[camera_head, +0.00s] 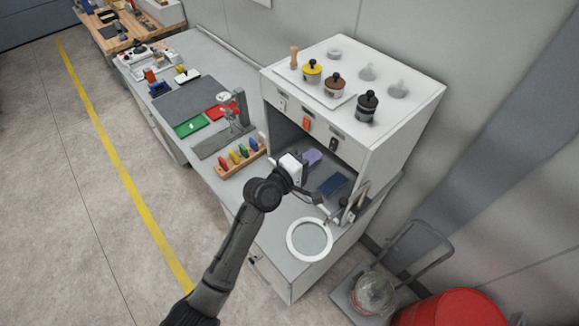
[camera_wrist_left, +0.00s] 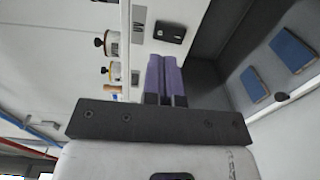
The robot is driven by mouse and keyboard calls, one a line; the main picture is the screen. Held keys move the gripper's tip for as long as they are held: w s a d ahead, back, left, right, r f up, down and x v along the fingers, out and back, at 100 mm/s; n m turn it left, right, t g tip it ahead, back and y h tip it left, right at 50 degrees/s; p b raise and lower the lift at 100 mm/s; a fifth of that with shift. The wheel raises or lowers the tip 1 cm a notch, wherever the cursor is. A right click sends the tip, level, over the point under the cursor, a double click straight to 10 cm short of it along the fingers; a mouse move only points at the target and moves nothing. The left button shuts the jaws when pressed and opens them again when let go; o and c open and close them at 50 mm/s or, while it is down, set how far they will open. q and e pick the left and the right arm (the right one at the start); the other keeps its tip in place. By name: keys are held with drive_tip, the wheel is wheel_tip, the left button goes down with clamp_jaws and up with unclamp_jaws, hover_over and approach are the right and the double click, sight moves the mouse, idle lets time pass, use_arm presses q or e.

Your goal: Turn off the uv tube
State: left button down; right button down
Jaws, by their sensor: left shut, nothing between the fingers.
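My left gripper (camera_head: 313,157) reaches into the front opening of the white cabinet (camera_head: 400,128). Its two purple fingers are pressed together with nothing between them; they also show in the left wrist view (camera_wrist_left: 166,62). The cabinet's front panel carries a pale switch (camera_head: 283,104), an orange switch (camera_head: 306,123) and a black switch (camera_head: 333,145). In the left wrist view a black switch (camera_wrist_left: 169,32) lies just beyond the fingertips, apparently with a gap. I cannot make out the uv tube itself. My right gripper is out of view.
Several lidded jars, including a black one (camera_head: 367,106), stand on the cabinet top. A blue pad (camera_head: 334,185) lies inside the opening. A white ring-shaped plate (camera_head: 310,239) is at the bench front. A rack of coloured pieces (camera_head: 240,158) stands left of my arm.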

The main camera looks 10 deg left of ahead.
use_arm(q)
drive_tip(key=b+v, duration=0.1)
drive_tip(key=v, duration=0.6)
drive_tip(key=shift+s+a, duration=0.25)
drive_tip(key=shift+s, duration=0.05)
drive_tip(key=shift+r, duration=0.1)
drive_tip(key=s+a+f+m+g+y+p, duration=0.25)
drive_tip(key=s+a+m+y, duration=0.35)
drive_tip(key=s, duration=0.5)
drive_tip(key=s+a+f+m+g+y+p, duration=0.25)
drive_tip(key=s+a+m+y, duration=0.3)
drive_tip(key=s+a, duration=0.35)
drive_tip(key=s+f+g+p, duration=0.1)
drive_tip(key=s+f, duration=0.3)
drive_tip(key=s, duration=0.4)
drive_tip(key=s+f+g, duration=0.3)
drive_tip(key=s+g, duration=0.1)
drive_tip(key=s, duration=0.4)
drive_tip(key=shift+f+m+h+p, duration=0.35)
drive_tip(key=shift+d, duration=0.1)
